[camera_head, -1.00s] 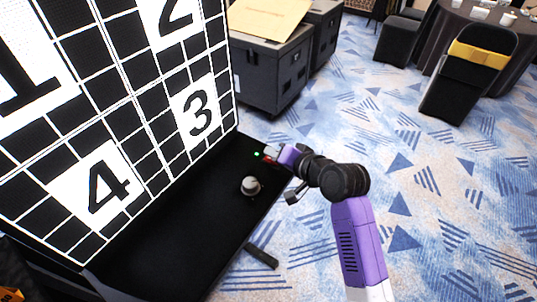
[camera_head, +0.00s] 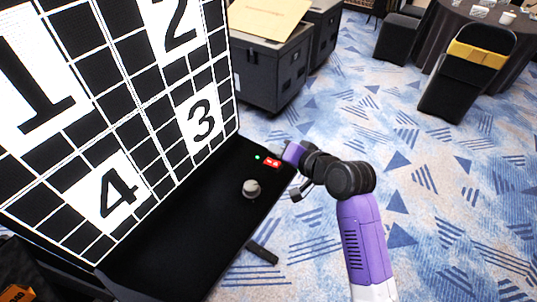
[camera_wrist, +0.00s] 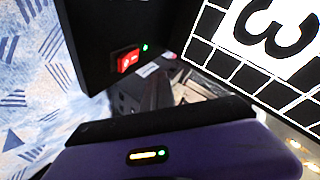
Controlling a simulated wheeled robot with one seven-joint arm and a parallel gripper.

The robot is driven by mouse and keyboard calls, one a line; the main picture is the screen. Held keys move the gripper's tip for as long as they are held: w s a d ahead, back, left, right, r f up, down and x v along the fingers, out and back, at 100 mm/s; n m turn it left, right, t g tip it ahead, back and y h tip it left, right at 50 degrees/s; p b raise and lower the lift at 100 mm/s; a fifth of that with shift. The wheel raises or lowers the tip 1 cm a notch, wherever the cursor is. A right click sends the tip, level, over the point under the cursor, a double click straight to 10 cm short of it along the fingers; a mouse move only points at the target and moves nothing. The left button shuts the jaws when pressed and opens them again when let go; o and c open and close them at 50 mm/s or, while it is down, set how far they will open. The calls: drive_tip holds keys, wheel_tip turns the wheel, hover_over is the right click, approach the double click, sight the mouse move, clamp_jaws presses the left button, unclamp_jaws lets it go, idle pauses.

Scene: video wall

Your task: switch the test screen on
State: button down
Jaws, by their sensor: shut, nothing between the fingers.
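The test screen (camera_head: 125,115) stands at the left in the head view, lit with a black-and-white grid and large numbers. A red rocker switch (camera_head: 272,162) sits on the black ledge in front of it, with a green light (camera_head: 257,157) glowing beside it. In the wrist view the switch (camera_wrist: 128,61) and the lit green light (camera_wrist: 145,47) are on a dark panel. My gripper (camera_head: 291,153) is shut and empty, just right of the switch and apart from it. Its purple body fills the bottom of the wrist view.
A grey round knob (camera_head: 251,188) stands on the ledge left of my arm. A dark equipment case (camera_head: 268,75) with a cardboard sheet is behind. A chair (camera_head: 470,75) and a round table are at the far right. The carpet to the right is clear.

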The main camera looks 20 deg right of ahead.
drive_tip(key=shift+s+d+r+p, duration=0.1)
drive_tip(key=shift+s+r+p, duration=0.05)
drive_tip(key=shift+r+p, duration=0.4)
drive_tip(key=shift+s+d+r+p, duration=0.1)
drive_tip(key=shift+r+p, duration=0.2)
drive_tip(key=shift+r, duration=0.3)
